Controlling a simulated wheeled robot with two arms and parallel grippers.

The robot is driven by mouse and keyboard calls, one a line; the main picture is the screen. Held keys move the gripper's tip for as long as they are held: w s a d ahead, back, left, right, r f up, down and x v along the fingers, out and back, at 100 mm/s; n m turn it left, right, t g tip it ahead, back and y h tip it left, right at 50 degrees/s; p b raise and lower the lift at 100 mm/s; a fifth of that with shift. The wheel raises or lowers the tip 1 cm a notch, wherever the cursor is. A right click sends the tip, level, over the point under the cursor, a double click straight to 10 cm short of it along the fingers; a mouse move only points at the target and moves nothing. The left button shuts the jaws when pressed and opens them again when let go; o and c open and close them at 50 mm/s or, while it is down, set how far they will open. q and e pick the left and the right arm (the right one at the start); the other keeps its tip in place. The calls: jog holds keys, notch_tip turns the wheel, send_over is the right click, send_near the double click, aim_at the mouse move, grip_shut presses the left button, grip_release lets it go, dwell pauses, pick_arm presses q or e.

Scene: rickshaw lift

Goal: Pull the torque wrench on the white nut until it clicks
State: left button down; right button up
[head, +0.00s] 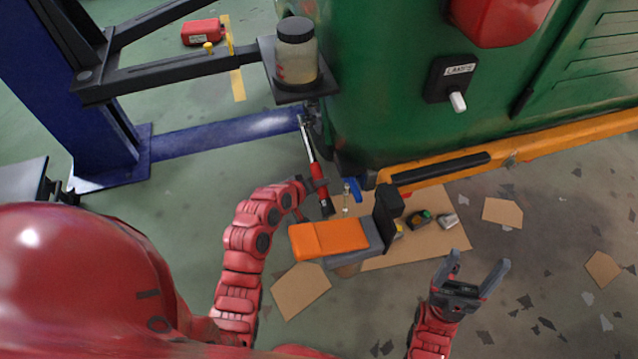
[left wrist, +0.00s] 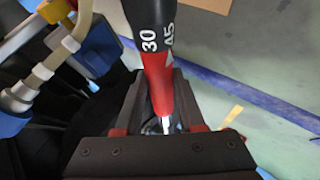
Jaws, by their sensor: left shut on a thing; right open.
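The torque wrench (head: 311,150) hangs at a slant beside the green body, with a silver shaft and a red and black handle. Its upper end meets dark parts under a black plate; I cannot make out the white nut there. My left gripper (head: 315,187) is shut on the red handle. My right gripper (head: 480,273) is open and empty, low at the right, well apart from the wrench.
A jar (head: 296,55) stands on the black plate (head: 292,91) of a lift arm. The green body (head: 385,125) has a LAMPS switch (head: 453,83) and an orange rail (head: 575,137). An orange-topped seat (head: 328,238) and cardboard (head: 440,245) lie below the wrench.

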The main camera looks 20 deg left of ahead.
pick_arm(q)
jog(key=shift+s+a+r+p, duration=0.1)
jog(key=shift+s+r+p, duration=0.25)
jog(key=shift+r, duration=0.35)
jog(key=shift+w+d+p, duration=0.25)
jog(key=shift+p, duration=0.25)
dwell(1.1)
jog(key=shift+w+d+p, duration=0.35)
jog(key=shift+d+p, duration=0.05)
jog(key=shift+d, duration=0.15)
dwell(1.0)
jog(key=shift+f, duration=0.1)
dwell(0.4)
